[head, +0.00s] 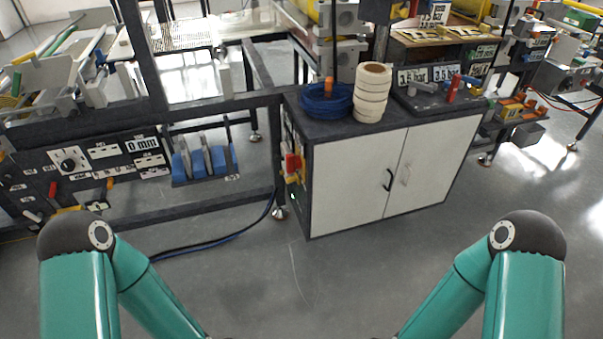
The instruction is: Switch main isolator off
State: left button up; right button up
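A red rotary switch handle on a yellow plate, which looks like the main isolator (293,163), is on the narrow left side of the white-doored cabinet (347,180). It is small in the head view, and I cannot tell its on or off position. A small green light shows just below it. My two green arms come in from the lower left and lower right. Both grippers are below the bottom edge of the picture. Nothing of mine is near the isolator.
A blue hose coil (322,103) and a stack of cream rings (371,88) stand on the cabinet. A control panel (98,163) with a dial is at the left. A dark cable (215,241) runs along the floor to the cabinet's left. The floor in front is clear.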

aim_at(293, 161)
jog(key=u, duration=0.2)
jog(key=i, duration=0.85)
jog(key=z, duration=0.1)
